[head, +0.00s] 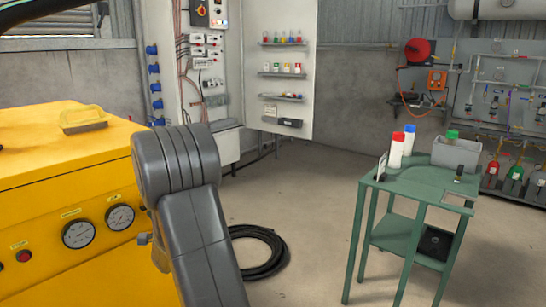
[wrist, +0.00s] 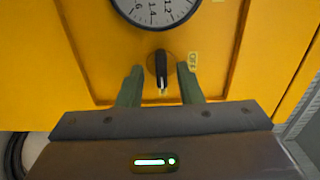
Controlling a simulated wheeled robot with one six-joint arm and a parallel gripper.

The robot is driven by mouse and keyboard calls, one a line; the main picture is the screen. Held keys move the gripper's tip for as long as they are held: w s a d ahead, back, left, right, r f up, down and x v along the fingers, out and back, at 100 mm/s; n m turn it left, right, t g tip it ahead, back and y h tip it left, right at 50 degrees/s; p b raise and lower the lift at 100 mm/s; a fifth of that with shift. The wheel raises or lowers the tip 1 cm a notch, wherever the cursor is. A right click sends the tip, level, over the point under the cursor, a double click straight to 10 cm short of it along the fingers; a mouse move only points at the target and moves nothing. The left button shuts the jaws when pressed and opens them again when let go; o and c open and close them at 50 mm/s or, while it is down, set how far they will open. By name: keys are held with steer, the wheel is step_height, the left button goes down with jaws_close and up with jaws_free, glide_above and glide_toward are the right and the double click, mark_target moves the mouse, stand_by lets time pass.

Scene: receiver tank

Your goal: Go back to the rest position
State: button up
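My gripper (wrist: 160,68) shows in the wrist view with its two green fingers spread apart. A black knob (wrist: 161,70) with a light-tipped pointer stands on the yellow panel between the fingers, with a visible gap on each side. Whether the knob lies level with the fingertips or beyond them, I cannot tell. The pointer hangs downward, and a small yellow label is right of it. A round gauge (wrist: 157,10) is above the knob, cut off by the frame. In the head view my grey arm reaches up in front of the yellow machine (head: 60,205); my gripper does not show there.
The yellow machine fills the left. A coiled black hose (head: 262,252) lies on the floor behind my arm. A green cart (head: 418,190) with bottles and a grey bin (head: 456,153) stands at the right.

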steer(key=n, duration=1.2)
steer(key=shift+s+d+r+b, duration=0.1)
steer(key=shift+s+r+b, duration=0.1)
steer(key=shift+r+b, duration=0.15)
